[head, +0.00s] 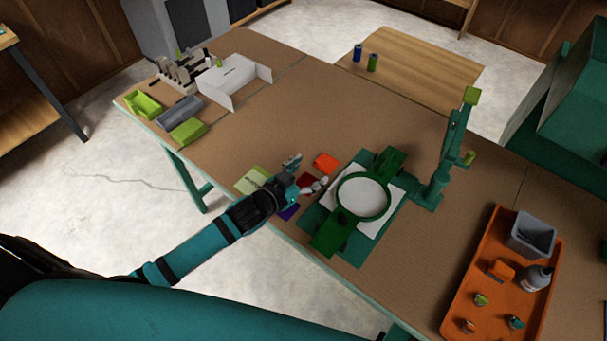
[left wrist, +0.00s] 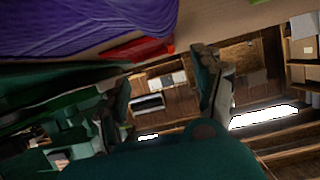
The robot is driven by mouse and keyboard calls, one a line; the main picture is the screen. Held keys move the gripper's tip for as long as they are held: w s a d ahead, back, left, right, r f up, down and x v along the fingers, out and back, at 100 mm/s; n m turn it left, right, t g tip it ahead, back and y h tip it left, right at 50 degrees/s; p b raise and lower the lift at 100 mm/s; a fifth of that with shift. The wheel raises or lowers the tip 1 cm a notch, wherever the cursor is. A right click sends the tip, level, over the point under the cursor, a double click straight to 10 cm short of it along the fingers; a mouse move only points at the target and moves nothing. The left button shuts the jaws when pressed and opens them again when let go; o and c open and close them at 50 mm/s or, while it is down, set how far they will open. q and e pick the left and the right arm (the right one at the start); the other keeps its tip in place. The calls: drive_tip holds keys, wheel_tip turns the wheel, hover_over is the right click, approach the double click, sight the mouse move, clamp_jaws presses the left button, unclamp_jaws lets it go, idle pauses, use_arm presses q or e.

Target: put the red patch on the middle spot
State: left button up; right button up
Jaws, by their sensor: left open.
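A dark red patch (head: 308,180) lies on the brown table, partly hidden by my left gripper (head: 307,173). The gripper is open, with its fingers apart at the patch; I cannot tell whether they touch it. In the left wrist view the fingers of my left gripper (left wrist: 163,88) are apart with nothing held between them, and a red edge (left wrist: 138,48) shows above them. A green hoop frame (head: 339,197) with white cloth (head: 362,197) lies right of the gripper. No separate middle spot can be made out on the cloth. My right gripper is out of view.
An orange-red patch (head: 326,163), a lime patch (head: 252,180) and a purple patch (head: 288,212) lie around the gripper. A green stand (head: 436,180) rises right of the hoop. An orange tray (head: 482,270) holds several items. The table behind the hoop is clear.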

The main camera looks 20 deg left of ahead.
use_arm(q)
drive_tip(key=shift+s+f, duration=0.15)
drive_tip(key=shift+s, duration=0.2)
drive_tip(key=v, duration=1)
drive_tip(key=shift+w+r, duration=0.1)
drive_tip(key=shift+r, duration=0.3)
drive_tip(key=shift+v, duration=0.75)
drive_tip(key=shift+w+r, duration=0.1)
idle(0.6)
